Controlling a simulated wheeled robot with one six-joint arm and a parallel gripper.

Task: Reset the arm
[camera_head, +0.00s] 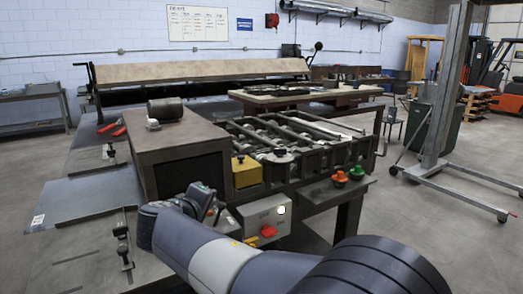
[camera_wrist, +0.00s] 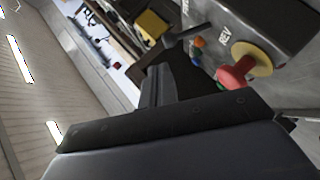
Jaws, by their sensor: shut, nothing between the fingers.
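My arm reaches from the bottom right of the head view toward the machine, with its wrist (camera_head: 185,205) beside a grey control box (camera_head: 265,215). My gripper (camera_wrist: 160,80) shows in the wrist view as dark fingers close together, shut and empty. Its fingertips are not clear in the head view. In the wrist view, a red mushroom button (camera_wrist: 232,76) on a yellow ring sits on the control box (camera_wrist: 270,25), to the right of the fingers. The fingers appear apart from the button.
A yellow box (camera_head: 246,171) sits above the control box. A roller machine (camera_head: 300,145) and a brown cabinet (camera_head: 180,150) stand behind. Orange and green buttons (camera_head: 347,173) are on a ledge at right. A metal lift (camera_head: 440,130) stands farther right, with open floor around it.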

